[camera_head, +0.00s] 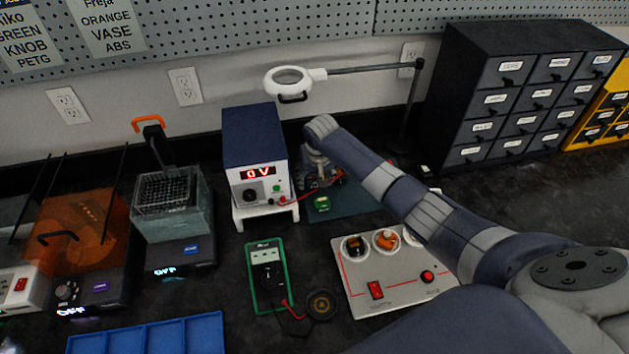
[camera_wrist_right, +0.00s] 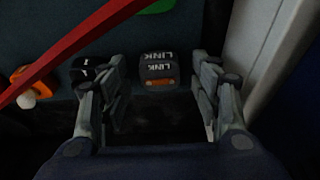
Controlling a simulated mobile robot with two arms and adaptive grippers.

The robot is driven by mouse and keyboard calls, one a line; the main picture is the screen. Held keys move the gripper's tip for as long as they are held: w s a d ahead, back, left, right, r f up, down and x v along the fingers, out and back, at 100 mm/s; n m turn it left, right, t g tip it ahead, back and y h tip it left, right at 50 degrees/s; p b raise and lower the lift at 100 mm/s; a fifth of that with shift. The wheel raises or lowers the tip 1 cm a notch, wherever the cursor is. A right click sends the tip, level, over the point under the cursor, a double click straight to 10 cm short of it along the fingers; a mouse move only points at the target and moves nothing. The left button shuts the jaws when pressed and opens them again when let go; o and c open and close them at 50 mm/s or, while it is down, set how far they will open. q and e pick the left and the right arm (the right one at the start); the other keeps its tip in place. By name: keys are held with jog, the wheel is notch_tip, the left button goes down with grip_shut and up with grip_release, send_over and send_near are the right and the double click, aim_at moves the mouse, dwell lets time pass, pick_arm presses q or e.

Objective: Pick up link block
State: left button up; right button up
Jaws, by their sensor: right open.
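The link block (camera_wrist_right: 158,70) is a small dark block with white "LINK" lettering and an orange-brown patch on its front, seen in the right wrist view. It sits ahead of and between the fingers of my right gripper (camera_wrist_right: 161,84), which is open with nothing held. In the head view my right arm reaches from the lower right to the back, with its gripper (camera_head: 317,168) low beside the power supply. I cannot make out the link block in the head view. My left gripper is not in view.
A red cable (camera_wrist_right: 70,50) crosses the left of the wrist view near the left finger. A dark block (camera_wrist_right: 84,70) stands left of the link block. The power supply (camera_head: 256,160) is close beside the gripper. A teal mat (camera_head: 350,203) lies under the arm.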

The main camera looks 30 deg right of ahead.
jog(key=c, duration=1)
jog(key=shift+r, duration=0.15)
